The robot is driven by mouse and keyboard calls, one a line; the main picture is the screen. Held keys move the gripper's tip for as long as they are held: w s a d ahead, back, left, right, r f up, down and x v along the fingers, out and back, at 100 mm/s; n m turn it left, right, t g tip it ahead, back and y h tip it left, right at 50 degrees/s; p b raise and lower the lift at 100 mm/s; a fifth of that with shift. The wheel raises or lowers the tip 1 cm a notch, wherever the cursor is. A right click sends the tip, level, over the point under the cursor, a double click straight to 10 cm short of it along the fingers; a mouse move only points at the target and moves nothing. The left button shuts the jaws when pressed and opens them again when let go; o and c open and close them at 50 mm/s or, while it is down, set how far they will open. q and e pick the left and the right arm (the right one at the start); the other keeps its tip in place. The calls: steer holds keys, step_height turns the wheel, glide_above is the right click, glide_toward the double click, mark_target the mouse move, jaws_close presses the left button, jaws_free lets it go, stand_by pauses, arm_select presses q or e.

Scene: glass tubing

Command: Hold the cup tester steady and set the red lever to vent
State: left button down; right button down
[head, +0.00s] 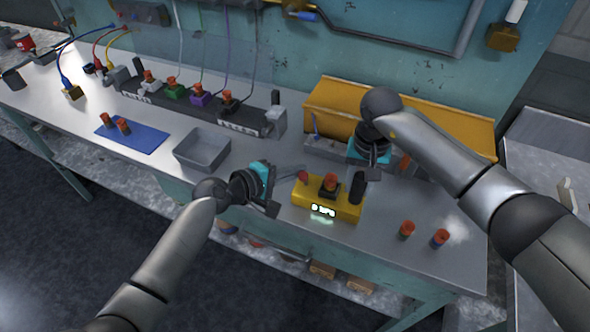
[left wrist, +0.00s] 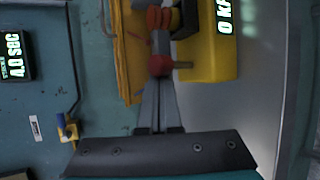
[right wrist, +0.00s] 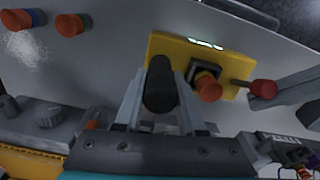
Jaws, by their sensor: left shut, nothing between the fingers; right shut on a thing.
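The cup tester (head: 325,207) is a yellow box on the bench, with a lit display on its front. It carries an orange cup (head: 330,180) on a black seat in the middle and a black upright handle (head: 357,187) at its right. The lever's red knob (head: 302,176) is at its left end. My right gripper (right wrist: 160,90) is shut on the black handle (right wrist: 160,80). My left gripper (left wrist: 158,85) is shut and empty, its tips at the red knob (left wrist: 160,66); I cannot tell whether they touch. The display (left wrist: 224,15) partly reads 0.
Two orange-topped cups (head: 407,230) (head: 440,237) stand right of the tester. A grey tray (head: 203,148) and a blue mat (head: 132,137) with two more cups lie left. A yellow bin (head: 330,100) stands behind. The bench's front edge is close to the tester.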

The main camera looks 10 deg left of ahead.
arm_select(q)
steer(key=shift+w+d+f, duration=0.1)
steer(key=shift+w+f, duration=0.15)
steer(key=shift+w, duration=0.5)
steer(key=shift+w, duration=0.1)
steer(key=shift+w+r, duration=0.15)
steer(key=shift+w, duration=0.1)
steer(key=s+a, duration=0.1)
steer(key=a, duration=0.1)
steer(key=s+a+f, duration=0.1)
steer(key=a, duration=0.1)
steer(key=s+a+f, duration=0.1)
steer(key=s+a, duration=0.1)
steer(key=a, duration=0.1)
steer(key=shift+a, duration=0.1)
arm_select(e)
steer(key=shift+c, duration=2.1)
jaws_free()
